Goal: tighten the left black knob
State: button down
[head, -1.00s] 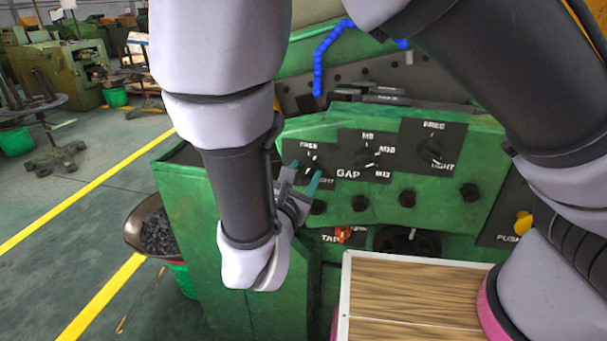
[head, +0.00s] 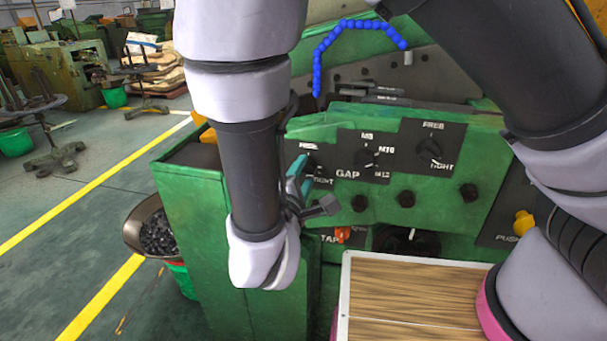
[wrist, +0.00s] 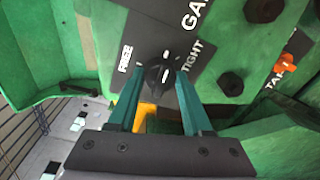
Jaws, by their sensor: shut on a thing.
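The left black knob (wrist: 157,74), with white marks on it, sits on a black plate (wrist: 150,40) lettered FREE and TIGHT. In the wrist view the two teal fingers of my gripper (wrist: 159,77) stand on either side of the knob, shut on it. A white mark on the knob points up and slightly right in that view, between FREE and TIGHT and nearer TIGHT. In the head view my gripper (head: 303,170) is at the left plate on the green panel, rolled so its fingers overlap and largely cover the knob.
The GAP knob (head: 366,158) and the right FREE/TIGHT knob (head: 430,150) are to the right. Several black bolts, including one close by (head: 359,203), stick out below. An orange knob (head: 343,234) and a wooden board (head: 415,295) are lower down. A yellow push button (head: 523,223) is at right.

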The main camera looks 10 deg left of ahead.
jog(key=m, duration=0.5)
jog(key=shift+m, duration=0.4)
jog(key=shift+f, duration=0.1)
dwell(0.3)
jog(key=shift+c, duration=1.6)
grip_release()
jog(key=shift+s, duration=0.15)
jog(key=s, duration=1)
jog(key=shift+s+a+r, duration=0.2)
jog(key=shift+s+r, duration=0.05)
jog(key=shift+r, duration=0.1)
